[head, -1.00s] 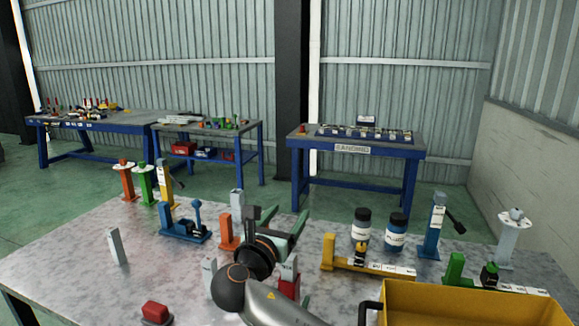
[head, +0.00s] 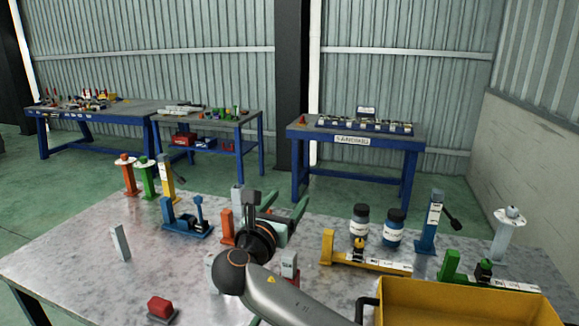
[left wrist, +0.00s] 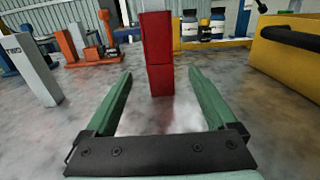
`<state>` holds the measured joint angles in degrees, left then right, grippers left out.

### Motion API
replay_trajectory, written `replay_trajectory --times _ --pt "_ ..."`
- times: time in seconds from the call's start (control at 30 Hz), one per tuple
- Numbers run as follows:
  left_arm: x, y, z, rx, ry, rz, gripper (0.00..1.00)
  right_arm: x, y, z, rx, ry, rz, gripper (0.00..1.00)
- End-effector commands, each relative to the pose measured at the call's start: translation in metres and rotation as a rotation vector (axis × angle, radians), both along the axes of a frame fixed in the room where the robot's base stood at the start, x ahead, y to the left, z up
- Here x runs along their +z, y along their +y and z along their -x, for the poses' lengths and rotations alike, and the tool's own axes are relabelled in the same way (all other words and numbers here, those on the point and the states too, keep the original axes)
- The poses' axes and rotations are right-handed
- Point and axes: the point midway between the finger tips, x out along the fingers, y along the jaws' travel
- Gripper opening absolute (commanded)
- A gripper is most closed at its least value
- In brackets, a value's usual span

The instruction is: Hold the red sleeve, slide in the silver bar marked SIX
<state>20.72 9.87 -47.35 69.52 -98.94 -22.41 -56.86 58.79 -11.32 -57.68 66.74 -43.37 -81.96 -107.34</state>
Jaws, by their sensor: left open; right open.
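The red sleeve (left wrist: 158,52) stands upright in the left wrist view, straight ahead of my left gripper (left wrist: 160,77). That gripper is open and empty, its green fingers to either side of the sleeve's lower part and apart from it. My right gripper (head: 281,208) is open and empty over the middle of the bench in the head view. Beneath my right arm a silver bar (head: 289,262) shows with red below it, partly hidden. Another silver bar (head: 120,242) stands alone at left. I cannot read SIX on any bar; one bar (left wrist: 24,58) seems to read TWO.
A yellow bin (head: 470,300) fills the bench's front right. Blue (head: 185,228) and yellow (head: 365,262) fixtures and two dark-capped bottles (head: 360,225) stand farther back. The bench's left part is mostly clear.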

Motion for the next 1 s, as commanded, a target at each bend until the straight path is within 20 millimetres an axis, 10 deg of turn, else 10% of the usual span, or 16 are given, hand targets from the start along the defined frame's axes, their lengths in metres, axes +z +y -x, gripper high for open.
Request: replay_trajectory --times 0.47,1.0 --pt "-0.001 0.003 0.008 0.001 0.002 0.000 1.00 0.000 0.000 0.000 0.000 0.000 0.000 0.72" --pt "-0.001 0.035 0.094 0.000 0.002 -0.001 1.00 0.000 0.000 0.000 0.000 0.000 0.000 0.72"
